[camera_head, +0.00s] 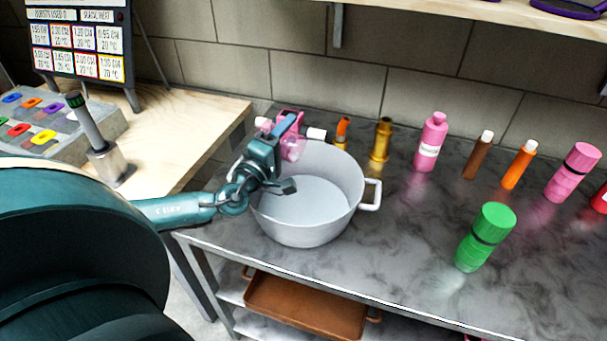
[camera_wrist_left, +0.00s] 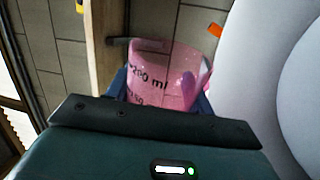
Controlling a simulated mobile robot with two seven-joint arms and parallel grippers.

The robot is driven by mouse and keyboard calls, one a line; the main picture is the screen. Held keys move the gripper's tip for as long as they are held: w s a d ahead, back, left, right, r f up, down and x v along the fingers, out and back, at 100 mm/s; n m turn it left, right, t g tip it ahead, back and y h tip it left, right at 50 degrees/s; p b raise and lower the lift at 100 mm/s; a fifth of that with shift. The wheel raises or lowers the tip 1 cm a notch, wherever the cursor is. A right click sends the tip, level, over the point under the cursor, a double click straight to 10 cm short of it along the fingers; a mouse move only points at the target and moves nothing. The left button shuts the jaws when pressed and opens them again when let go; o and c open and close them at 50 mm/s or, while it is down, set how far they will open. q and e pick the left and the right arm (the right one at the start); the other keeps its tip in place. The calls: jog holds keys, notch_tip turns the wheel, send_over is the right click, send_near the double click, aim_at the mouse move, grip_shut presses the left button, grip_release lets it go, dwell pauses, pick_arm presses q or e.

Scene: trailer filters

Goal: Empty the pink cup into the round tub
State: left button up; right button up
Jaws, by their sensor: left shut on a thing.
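The pink cup (camera_head: 294,147) is see-through and sits at the far left rim of the tub in the head view. My left gripper (camera_head: 285,130) is shut on it and partly hides it. In the left wrist view the cup (camera_wrist_left: 165,72) shows dark "200 ml" markings between the fingers. Its exact tilt and contents are not clear. The round tub (camera_head: 310,217) is white with a side handle, and its visible inside looks empty. The tub's pale wall (camera_wrist_left: 285,65) fills the right of the wrist view. My right gripper is not in view.
Behind the tub stand an orange-and-dark item (camera_head: 342,131) and a gold cylinder (camera_head: 381,141). A pink bottle (camera_head: 430,143), brown and orange tubes, and a green jar (camera_head: 485,238) stand on the dark marble counter to the right. A wooden table (camera_head: 190,125) adjoins on the left.

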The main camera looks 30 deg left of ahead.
pick_arm(q)
jog(key=shift+d+r+m+p, duration=0.15)
jog(key=shift+r+m+p, duration=0.05)
jog(key=shift+m+p, duration=0.4)
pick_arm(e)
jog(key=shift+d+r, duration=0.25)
pick_arm(q)
jog(key=shift+d, duration=0.1)
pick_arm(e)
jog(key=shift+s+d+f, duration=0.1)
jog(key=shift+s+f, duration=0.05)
pick_arm(q)
jog(key=shift+r+m+p, duration=0.1)
jog(key=shift+m+p, duration=0.3)
jog(key=shift+p, duration=0.05)
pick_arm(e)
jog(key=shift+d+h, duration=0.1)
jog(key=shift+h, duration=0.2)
pick_arm(q)
jog(key=shift+d+f+m+h+p, duration=0.4)
jog(key=shift+f+m, duration=0.15)
jog(key=shift+m, duration=0.45)
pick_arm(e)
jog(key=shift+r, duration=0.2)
pick_arm(q)
jog(key=shift+d+r+m+p, duration=0.1)
jog(key=shift+m+p, duration=0.2)
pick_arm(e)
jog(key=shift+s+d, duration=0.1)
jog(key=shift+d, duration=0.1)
